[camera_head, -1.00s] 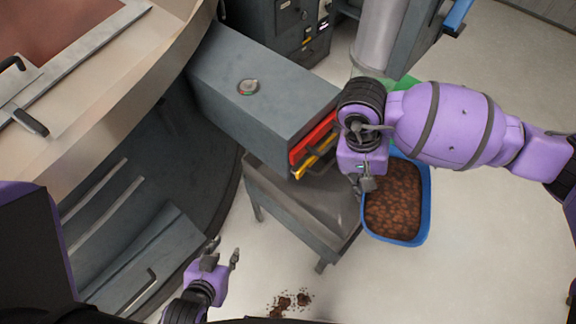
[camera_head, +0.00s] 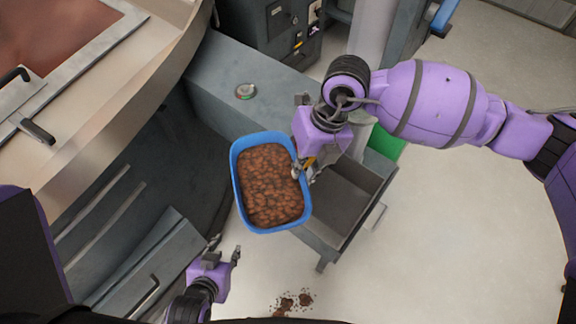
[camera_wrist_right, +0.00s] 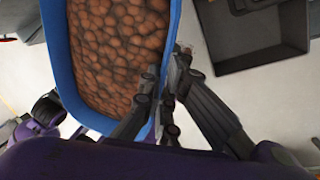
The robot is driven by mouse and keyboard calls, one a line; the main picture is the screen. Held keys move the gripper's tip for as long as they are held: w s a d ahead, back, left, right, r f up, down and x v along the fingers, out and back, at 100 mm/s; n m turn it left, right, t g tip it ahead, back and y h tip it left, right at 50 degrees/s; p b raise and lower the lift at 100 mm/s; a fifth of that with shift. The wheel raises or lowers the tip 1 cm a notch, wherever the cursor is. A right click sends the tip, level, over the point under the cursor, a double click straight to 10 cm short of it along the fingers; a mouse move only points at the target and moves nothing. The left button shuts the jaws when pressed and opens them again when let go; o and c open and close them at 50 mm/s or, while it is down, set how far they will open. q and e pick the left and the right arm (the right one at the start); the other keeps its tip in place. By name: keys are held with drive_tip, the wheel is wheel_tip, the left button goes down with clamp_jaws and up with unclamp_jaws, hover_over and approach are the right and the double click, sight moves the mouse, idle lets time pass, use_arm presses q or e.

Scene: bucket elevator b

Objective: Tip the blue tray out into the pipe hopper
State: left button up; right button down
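The blue tray (camera_head: 239,190) is full of brown lumps and sits left of centre in the head view, roughly level. My right gripper (camera_head: 301,170) is shut on its right rim and holds it up. The right wrist view shows the fingers (camera_wrist_right: 165,100) on either side of the blue rim (camera_wrist_right: 62,75). An open grey hopper (camera_head: 340,203) is right of the tray and lower, its left part hidden by the tray. It also shows in the right wrist view (camera_wrist_right: 258,45). My left gripper (camera_head: 225,250) is open and empty, below and left of the tray.
A grey cabinet (camera_head: 215,65) with a small round button (camera_head: 245,92) on top stands behind the tray. A pipe (camera_head: 372,30) rises behind my right arm. A green thing (camera_head: 385,143) is beside the hopper. Brown spill (camera_head: 292,302) lies on the floor.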

sight(285, 173)
drive_tip(key=m, duration=0.2)
drive_tip(key=a+m+t, duration=0.1)
drive_tip(key=m, duration=0.1)
drive_tip(key=shift+s+r, duration=0.15)
drive_tip(key=shift+r, duration=0.05)
drive_tip(key=m, duration=0.2)
drive_tip(key=a+m+t, duration=0.1)
drive_tip(key=shift+s+r+m, duration=0.1)
drive_tip(key=shift+r+m, duration=0.05)
drive_tip(key=shift+m, duration=0.25)
drive_tip(key=m, duration=0.3)
drive_tip(key=shift+a+r+t, duration=0.1)
drive_tip(key=shift+a+t, duration=0.15)
drive_tip(key=shift+t, duration=0.15)
drive_tip(key=m, duration=0.3)
drive_tip(key=shift+a+r+m+t+h, duration=0.1)
drive_tip(key=shift+a+m+t+h, duration=0.1)
drive_tip(key=shift+m+t+h, duration=0.2)
drive_tip(key=shift+d, duration=0.1)
